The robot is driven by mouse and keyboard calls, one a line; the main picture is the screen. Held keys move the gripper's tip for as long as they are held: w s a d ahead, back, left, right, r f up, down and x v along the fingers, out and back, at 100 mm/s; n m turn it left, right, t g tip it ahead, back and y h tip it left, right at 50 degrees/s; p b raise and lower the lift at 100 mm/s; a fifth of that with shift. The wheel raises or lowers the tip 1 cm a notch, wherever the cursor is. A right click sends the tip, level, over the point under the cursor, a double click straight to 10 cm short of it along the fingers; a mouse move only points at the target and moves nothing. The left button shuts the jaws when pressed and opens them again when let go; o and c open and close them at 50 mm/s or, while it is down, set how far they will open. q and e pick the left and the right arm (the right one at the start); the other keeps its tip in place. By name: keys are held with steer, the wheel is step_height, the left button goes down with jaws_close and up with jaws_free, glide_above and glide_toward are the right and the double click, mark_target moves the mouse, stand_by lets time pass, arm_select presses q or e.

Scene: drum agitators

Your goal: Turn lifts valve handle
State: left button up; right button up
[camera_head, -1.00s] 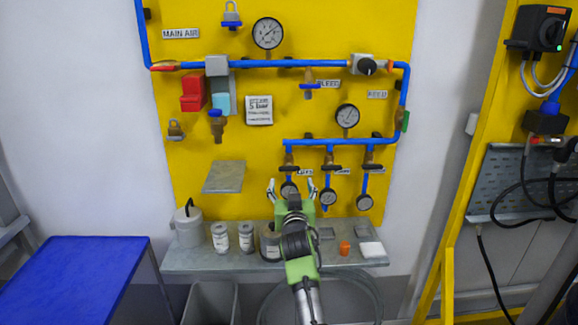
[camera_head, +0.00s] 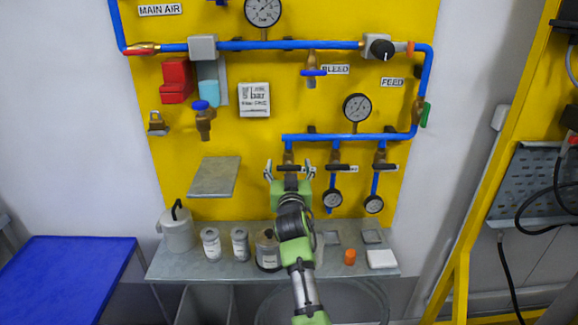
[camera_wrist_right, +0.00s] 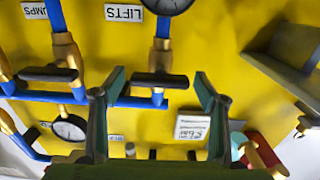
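The lifts valve handle (camera_wrist_right: 160,78) is a black bar on a brass valve (camera_wrist_right: 160,58) with a blue pipe. It lies crosswise in the right wrist view, beside the "LIFTS" label (camera_wrist_right: 125,13). My right gripper (camera_wrist_right: 160,86) is open, with one finger on each side of the handle and a visible gap at both ends. In the head view, my right gripper (camera_head: 289,169) is raised to the leftmost of the three lower valves and mostly hides its handle, label and gauge. I cannot tell how deep the handle sits between the fingers. My left gripper is not in view.
Two similar black-handled valves (camera_head: 334,167) with gauges stand close to the right. A tilted grey plate (camera_head: 213,177) juts out at the left. A grey shelf (camera_head: 190,267) below carries jars, a canister (camera_head: 176,230) and an orange item (camera_head: 350,257).

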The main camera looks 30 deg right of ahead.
steer(key=shift+s, duration=0.1)
steer(key=c, duration=1)
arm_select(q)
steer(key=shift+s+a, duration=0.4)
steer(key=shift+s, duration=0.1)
arm_select(e)
steer(key=shift+c, duration=0.2)
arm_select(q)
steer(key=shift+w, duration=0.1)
arm_select(e)
steer(key=shift+n, duration=0.8)
steer(key=n+p, duration=0.1)
steer(key=n, duration=0.4)
steer(key=shift+a, duration=0.15)
steer(key=n+p, duration=0.1)
steer(key=n, duration=0.4)
steer(key=shift+n, duration=0.4)
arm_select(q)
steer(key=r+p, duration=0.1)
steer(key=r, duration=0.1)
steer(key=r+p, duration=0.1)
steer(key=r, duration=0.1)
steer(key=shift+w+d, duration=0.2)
arm_select(e)
steer(key=n, duration=0.5)
steer(key=shift+w+n, duration=0.2)
steer(key=shift+n, duration=0.1)
